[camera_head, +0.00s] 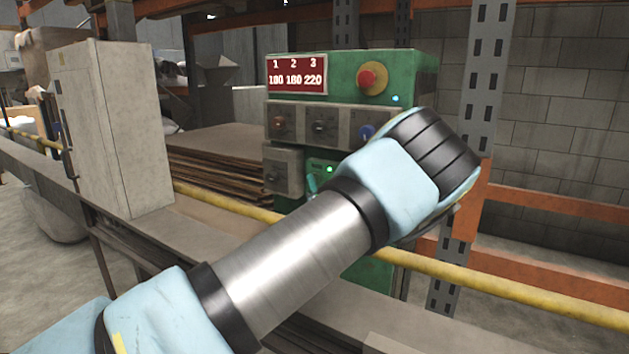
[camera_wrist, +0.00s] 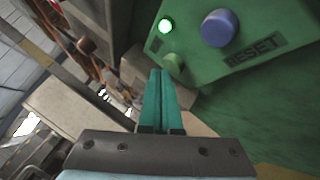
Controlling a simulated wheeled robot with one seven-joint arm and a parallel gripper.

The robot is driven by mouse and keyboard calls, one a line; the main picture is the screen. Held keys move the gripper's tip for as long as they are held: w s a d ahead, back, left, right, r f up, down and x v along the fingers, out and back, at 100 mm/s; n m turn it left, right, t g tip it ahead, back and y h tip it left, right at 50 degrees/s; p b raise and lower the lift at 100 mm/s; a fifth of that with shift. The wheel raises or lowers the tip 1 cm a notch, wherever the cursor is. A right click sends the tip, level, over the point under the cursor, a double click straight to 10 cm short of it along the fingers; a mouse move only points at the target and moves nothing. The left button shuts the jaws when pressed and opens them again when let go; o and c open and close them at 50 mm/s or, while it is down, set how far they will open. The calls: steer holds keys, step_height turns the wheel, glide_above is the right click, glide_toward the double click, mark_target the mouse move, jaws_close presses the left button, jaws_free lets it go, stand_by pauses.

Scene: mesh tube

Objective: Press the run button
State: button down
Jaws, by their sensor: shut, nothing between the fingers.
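A green control panel (camera_wrist: 255,85) fills the right of the wrist view. It has a blue button (camera_wrist: 219,28) labelled RESET, a lit green light (camera_wrist: 165,26) and a smaller green button (camera_wrist: 173,62). No run label is readable; the green button may be the run button. My gripper (camera_wrist: 160,72) is shut and empty, its teal fingertips just below and left of the green button. I cannot tell if they touch it. In the head view, a teal fingertip (camera_head: 312,185) shows by the lit light (camera_head: 329,169); my arm hides the buttons.
The green machine (camera_head: 420,75) carries a red display (camera_head: 297,73), a red stop button (camera_head: 372,78) and several knobs. A yellow rail (camera_head: 455,274) runs across in front. A pale cabinet (camera_head: 110,130) stands at left, and an orange rack beam (camera_head: 560,210) is at right.

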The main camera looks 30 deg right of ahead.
steer(key=shift+a, duration=0.1)
steer(key=shift+s+a+b, duration=0.25)
steer(key=shift+s+a, duration=0.25)
steer(key=shift+a, duration=0.35)
steer(key=shift+s+a+b, duration=0.2)
steer(key=shift+s+a, duration=0.25)
steer(key=shift+a, duration=0.4)
steer(key=shift+s+a+b, duration=0.25)
steer(key=shift+s+a, duration=0.25)
steer(key=shift+a, duration=0.35)
steer(key=w+a+f+m+g+y+p, duration=0.25)
steer(key=a+g, duration=0.25)
steer(key=a, duration=0.6)
steer(key=w+a+f+m+g+y+p, duration=0.1)
steer(key=w+a+m+g+y+p, duration=0.25)
steer(key=a, duration=0.75)
steer(key=s+a+r+m+g+p, duration=0.2)
steer(key=s+a+r+m+g, duration=0.2)
steer(key=s+a+m, duration=0.4)
steer(key=s+a+r+m+g+p, duration=0.3)
steer(key=s+a+r+m+g, duration=0.2)
steer(key=s+a+m, duration=0.3)
steer(key=s+a, duration=0.4)
steer(key=s, duration=0.3)
steer(key=shift+a, duration=0.35)
steer(key=shift+r+g, duration=0.1)
steer(key=shift+g, duration=0.15)
